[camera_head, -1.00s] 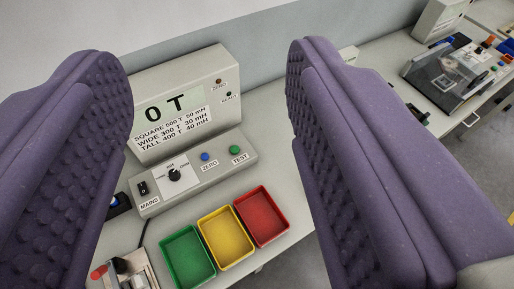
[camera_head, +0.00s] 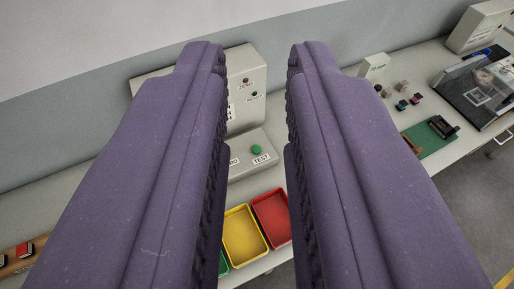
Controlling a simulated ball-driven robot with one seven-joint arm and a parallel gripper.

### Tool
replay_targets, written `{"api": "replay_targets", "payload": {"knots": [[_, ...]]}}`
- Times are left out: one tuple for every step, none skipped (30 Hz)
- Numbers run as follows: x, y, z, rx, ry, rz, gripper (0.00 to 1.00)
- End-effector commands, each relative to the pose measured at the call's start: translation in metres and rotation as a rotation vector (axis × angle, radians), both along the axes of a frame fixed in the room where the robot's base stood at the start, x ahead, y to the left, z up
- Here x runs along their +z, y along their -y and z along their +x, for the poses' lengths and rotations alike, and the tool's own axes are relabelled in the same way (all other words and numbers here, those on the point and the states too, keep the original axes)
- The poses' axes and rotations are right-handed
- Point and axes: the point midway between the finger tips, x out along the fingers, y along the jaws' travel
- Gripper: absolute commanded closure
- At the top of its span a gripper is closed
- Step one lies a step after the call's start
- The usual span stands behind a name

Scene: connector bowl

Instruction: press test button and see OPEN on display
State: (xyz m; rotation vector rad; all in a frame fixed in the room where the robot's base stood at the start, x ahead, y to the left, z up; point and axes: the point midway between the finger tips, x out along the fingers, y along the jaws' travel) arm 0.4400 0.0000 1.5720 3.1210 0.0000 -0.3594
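The grey tester (camera_head: 252,75) stands on the bench, seen between and behind my fingers. Its green TEST button (camera_head: 257,150) is on the sloping front panel and shows in the gap between the fingers. Nothing touches the button. The display is almost wholly hidden behind my left finger, so its reading cannot be seen. The ZERO and READY lamps (camera_head: 254,94) show on the upright face and look dark. My gripper (camera_head: 257,62) is empty, its two purple padded fingers apart with a narrowed gap.
A yellow tray (camera_head: 244,236) and a red tray (camera_head: 272,217) lie in front of the tester, with a sliver of a green tray beside them. At right are a green board (camera_head: 428,140), small connectors (camera_head: 408,103) and a clear-lidded box (camera_head: 480,90). A wall is behind.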

Motion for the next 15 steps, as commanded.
{"api": "replay_targets", "payload": {"knots": [[0.0000, 0.0000, 0.0000, 0.000, 0.000, 0.000, 0.91], [0.0000, 0.0000, 0.0000, 0.000, 0.000, 0.000, 0.98], [0.0000, 0.0000, 0.0000, 0.000, 0.000, 0.000, 1.00], [0.0000, 0.0000, 0.0000, 0.000, 0.000, 0.000, 1.00], [0.0000, 0.0000, 0.0000, 0.000, 0.000, 0.000, 1.00], [0.0000, 0.0000, 0.0000, 0.000, 0.000, 0.000, 1.00], [0.0000, 0.0000, 0.0000, 0.000, 0.000, 0.000, 1.00], [0.0000, 0.0000, 0.0000, 0.000, 0.000, 0.000, 1.00], [0.0000, 0.0000, 0.0000, 0.000, 0.000, 0.000, 1.00], [0.0000, 0.0000, 0.0000, 0.000, 0.000, 0.000, 1.00], [0.0000, 0.0000, 0.0000, 0.000, 0.000, 0.000, 1.00], [0.0000, 0.0000, 0.0000, 0.000, 0.000, 0.000, 1.00], [0.0000, 0.0000, 0.0000, 0.000, 0.000, 0.000, 1.00], [0.0000, 0.0000, 0.0000, 0.000, 0.000, 0.000, 1.00], [0.0000, 0.0000, 0.0000, 0.000, 0.000, 0.000, 1.00]]}}
